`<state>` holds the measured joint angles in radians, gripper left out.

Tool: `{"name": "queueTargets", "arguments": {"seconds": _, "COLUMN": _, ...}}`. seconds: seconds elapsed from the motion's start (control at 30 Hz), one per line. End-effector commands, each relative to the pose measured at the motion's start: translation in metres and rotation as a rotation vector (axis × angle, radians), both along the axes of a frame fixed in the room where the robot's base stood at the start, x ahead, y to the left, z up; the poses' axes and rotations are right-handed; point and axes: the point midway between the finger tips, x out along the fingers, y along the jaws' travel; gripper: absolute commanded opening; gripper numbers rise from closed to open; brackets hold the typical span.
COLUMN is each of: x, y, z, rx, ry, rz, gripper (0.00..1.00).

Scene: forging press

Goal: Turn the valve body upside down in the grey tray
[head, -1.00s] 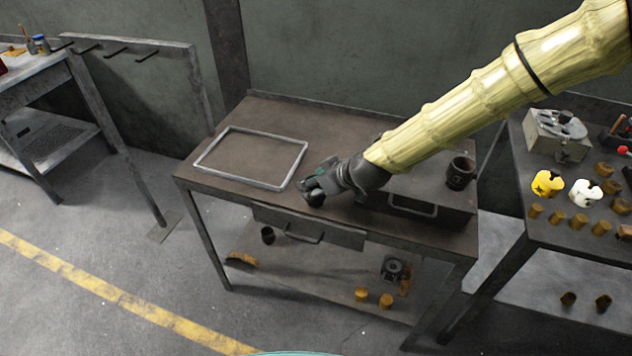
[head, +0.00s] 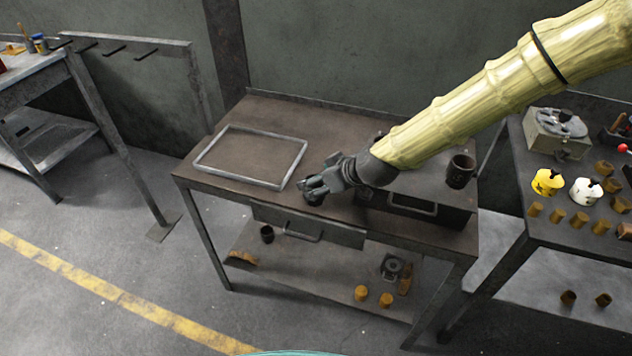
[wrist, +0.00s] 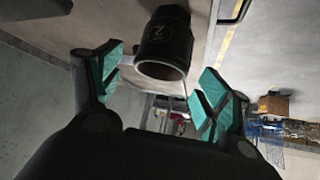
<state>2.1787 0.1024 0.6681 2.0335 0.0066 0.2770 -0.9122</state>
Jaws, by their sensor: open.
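The valve body appears to be the dark, hollow cylinder with a pale round mark reading 2 (wrist: 165,45) in the wrist view. Its round opening faces my gripper. In the head view a small dark piece (head: 314,201), seemingly the same one, shows under my fingers near the bench's front edge, mostly hidden. My gripper (head: 312,188) is open, its green-padded fingers (wrist: 160,90) apart, with the cylinder ahead of the gap between them. I cannot tell whether they touch it. The grey tray (head: 233,180), a shallow rectangle with a raised rim, lies empty left of my gripper.
A drawer (head: 310,227) hangs under the bench top (head: 330,133). A second bench at right holds yellow and white pieces (head: 547,182), a grey box (head: 557,135) and several brown cylinders.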

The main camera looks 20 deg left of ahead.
Motion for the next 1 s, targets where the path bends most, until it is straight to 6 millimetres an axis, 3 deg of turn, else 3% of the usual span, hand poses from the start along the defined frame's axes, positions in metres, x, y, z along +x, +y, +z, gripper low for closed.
{"name": "queueTargets", "arguments": {"seconds": 0.53, "x": -0.026, "y": -0.049, "z": 0.055, "rx": 0.001, "ry": -0.003, "rz": -0.001, "gripper": 0.77}}
{"name": "queueTargets", "arguments": {"seconds": 1.0, "x": -0.034, "y": -0.062, "z": 0.069, "rx": 0.000, "ry": 0.001, "rz": -0.001, "gripper": 0.77}}
